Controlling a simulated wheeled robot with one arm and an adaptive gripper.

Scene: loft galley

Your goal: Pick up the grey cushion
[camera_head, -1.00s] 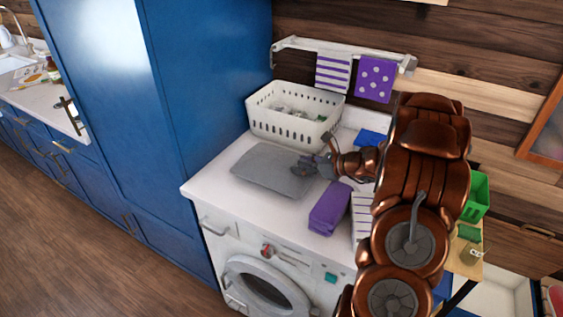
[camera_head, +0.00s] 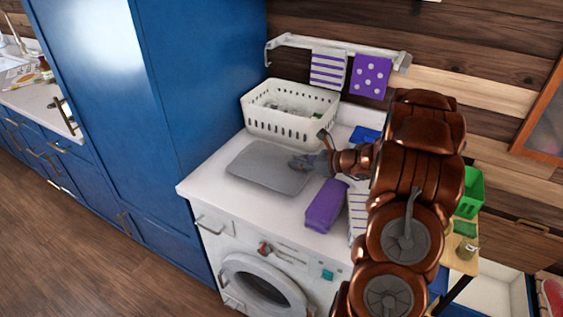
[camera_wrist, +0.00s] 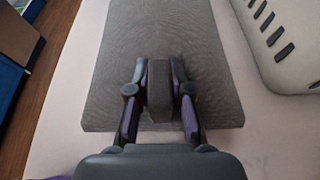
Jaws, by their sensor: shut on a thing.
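The grey cushion (camera_head: 264,168) lies flat on the white top of the washing machine, in front of the white basket. In the wrist view the cushion (camera_wrist: 163,45) fills the middle, stretching away from my gripper. My gripper (camera_head: 299,163) is at the cushion's right edge in the head view. In the wrist view my gripper (camera_wrist: 160,95) has its fingers on either side of a grey piece of the cushion's near edge and is shut on it. I cannot tell whether the cushion is lifted off the top.
A white perforated basket (camera_head: 290,128) stands behind the cushion. A purple folded item (camera_head: 325,206) and a striped cloth (camera_head: 357,212) lie in front of my arm. A tall blue cabinet (camera_head: 160,110) stands at left.

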